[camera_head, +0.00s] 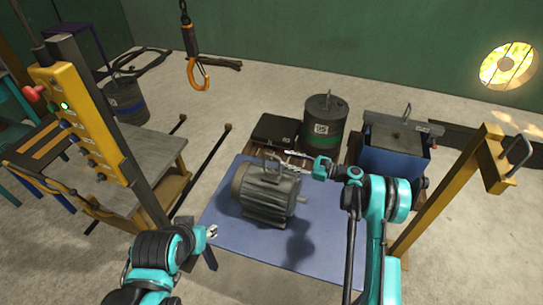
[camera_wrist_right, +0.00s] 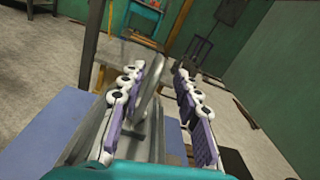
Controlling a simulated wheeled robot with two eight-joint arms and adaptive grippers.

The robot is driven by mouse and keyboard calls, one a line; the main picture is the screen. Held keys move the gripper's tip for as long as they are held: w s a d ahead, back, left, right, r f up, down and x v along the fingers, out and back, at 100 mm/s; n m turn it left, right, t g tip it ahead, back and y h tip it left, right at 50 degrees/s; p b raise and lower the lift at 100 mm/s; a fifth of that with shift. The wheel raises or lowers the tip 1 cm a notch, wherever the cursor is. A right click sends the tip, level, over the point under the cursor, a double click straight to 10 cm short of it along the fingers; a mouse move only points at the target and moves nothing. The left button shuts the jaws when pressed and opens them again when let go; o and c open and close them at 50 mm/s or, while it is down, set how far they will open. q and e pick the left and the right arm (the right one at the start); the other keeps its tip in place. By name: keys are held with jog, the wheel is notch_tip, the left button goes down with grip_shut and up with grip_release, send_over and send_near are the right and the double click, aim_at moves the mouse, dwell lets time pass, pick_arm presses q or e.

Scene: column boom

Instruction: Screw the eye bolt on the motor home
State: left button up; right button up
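The grey finned motor (camera_head: 266,194) lies on its side on a blue mat or tabletop (camera_head: 240,248), its shaft pointing right. The eye bolt (camera_head: 273,160) shows as a thin grey ring at the top of the motor. My right gripper (camera_head: 298,158) comes in from the right at the motor's top. In the right wrist view its two padded fingers (camera_wrist_right: 155,100) stand apart, with the grey ring (camera_wrist_right: 151,78) between them, nearer the left finger. I see a gap on the right side. My left gripper (camera_head: 211,232) is low at the blue surface's left edge; its opening is too small to judge.
An orange hook (camera_head: 198,75) hangs at the upper left. A yellow control panel (camera_head: 80,120) stands at left before a grey table (camera_head: 150,152). Behind the motor are a dark drum (camera_head: 325,122), a black case (camera_head: 275,130) and a blue bin (camera_head: 393,155). A yellow post (camera_head: 445,195) stands right.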

aim_at(271, 156)
jog(key=b+x, duration=0.2)
jog(key=x, duration=0.4)
jog(key=shift+a+f, duration=0.15)
jog(key=shift+a, duration=0.05)
jog(key=shift+w+a, duration=0.25)
jog(key=shift+a, duration=0.3)
grip_shut()
